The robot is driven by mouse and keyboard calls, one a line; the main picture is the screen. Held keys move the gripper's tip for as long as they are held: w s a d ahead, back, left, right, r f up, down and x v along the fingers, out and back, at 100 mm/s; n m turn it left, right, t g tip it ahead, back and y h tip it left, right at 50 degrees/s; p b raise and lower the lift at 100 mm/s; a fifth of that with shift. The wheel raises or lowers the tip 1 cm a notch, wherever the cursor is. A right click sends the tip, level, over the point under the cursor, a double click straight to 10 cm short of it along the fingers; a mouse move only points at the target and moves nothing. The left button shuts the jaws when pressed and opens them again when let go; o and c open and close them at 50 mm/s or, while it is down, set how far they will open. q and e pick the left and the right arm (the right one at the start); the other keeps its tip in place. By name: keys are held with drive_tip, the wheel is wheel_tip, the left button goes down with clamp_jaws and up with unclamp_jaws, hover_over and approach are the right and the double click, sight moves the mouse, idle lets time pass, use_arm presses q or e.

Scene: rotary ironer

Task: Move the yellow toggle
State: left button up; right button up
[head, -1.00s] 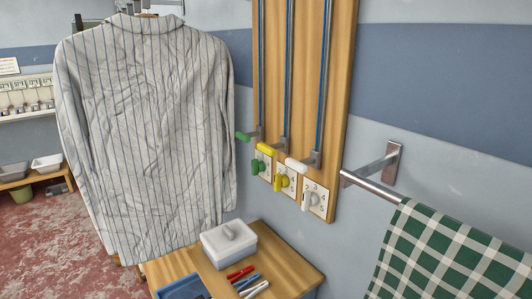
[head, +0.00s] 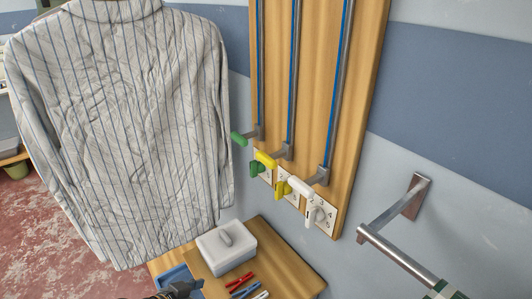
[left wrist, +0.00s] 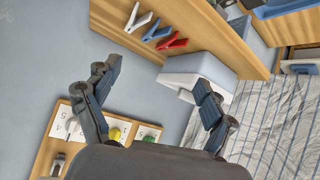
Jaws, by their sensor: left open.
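A wooden wall board (head: 318,60) carries three vertical rails with a green, a yellow and a white handle. The yellow handle (head: 265,159) sits on the middle rail. Below it a yellow knob (head: 282,188) is on a numbered plate; I cannot tell which yellow part is the toggle. My left gripper (left wrist: 152,80) is open and empty. In the head view only a dark part of it shows at the bottom edge, left of and below the board. My right gripper is not in view.
A striped shirt (head: 120,130) hangs left of the board. Below, a wooden shelf (head: 290,265) holds a lidded white box (head: 226,250), a blue tray (head: 178,278) and several clothespins. A metal rail (head: 395,250) juts from the wall at right.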

use_arm(q)
drive_tip(key=w+d+r+m+t+h, duration=0.2)
drive_tip(key=w+r+h, duration=0.3)
drive_tip(key=r, duration=0.7)
drive_tip(key=m+h+p, duration=0.1)
drive_tip(key=m+h, duration=0.2)
approach(262, 160)
drive_tip(key=shift+t, duration=0.4)
drive_tip(key=p+x, duration=0.5)
drive_tip(key=x, duration=0.4)
drive_tip(key=shift+d+f, duration=0.2)
drive_tip(key=shift+d, duration=0.15)
drive_tip(key=shift+w+d+f+p, duration=0.2)
drive_tip(key=shift+w+d+p, duration=0.25)
drive_tip(key=shift+d, duration=0.15)
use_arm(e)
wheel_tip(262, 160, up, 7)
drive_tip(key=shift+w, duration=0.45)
use_arm(q)
drive_tip(key=shift+c, duration=0.2)
